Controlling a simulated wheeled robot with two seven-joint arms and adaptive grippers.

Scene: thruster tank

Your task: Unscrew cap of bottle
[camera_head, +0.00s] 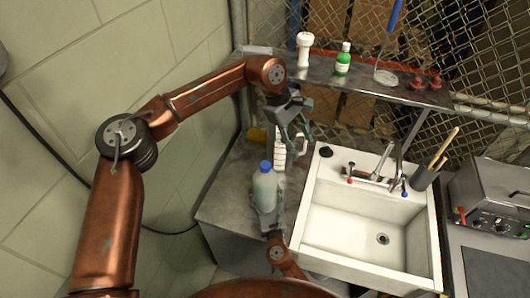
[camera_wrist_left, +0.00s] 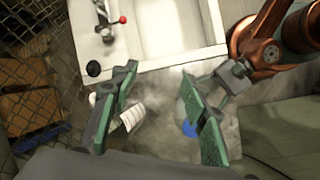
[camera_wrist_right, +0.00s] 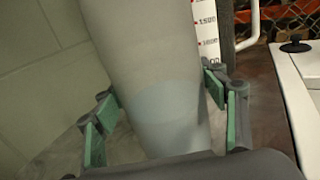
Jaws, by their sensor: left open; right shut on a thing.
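A translucent pale bottle (camera_head: 264,193) with a blue cap (camera_head: 265,166) stands upright on the grey counter left of the sink. My right gripper (camera_wrist_right: 160,98) is shut on the bottle's body, with a green-padded finger on each side. In the head view it is low on the bottle, mostly hidden. My left gripper (camera_head: 293,136) is open and empty, above and behind the bottle, near the white measuring jug. In the left wrist view the blue cap (camera_wrist_left: 189,129) shows partly behind one finger of my left gripper (camera_wrist_left: 160,75). The cap is apart from that gripper in the head view.
The white measuring jug (camera_head: 279,153) stands behind the bottle. A white sink (camera_head: 350,225) with taps lies to the right. A shelf (camera_head: 325,71) behind carries a white bottle (camera_head: 304,50) and a green bottle (camera_head: 343,60). A tiled wall is at left.

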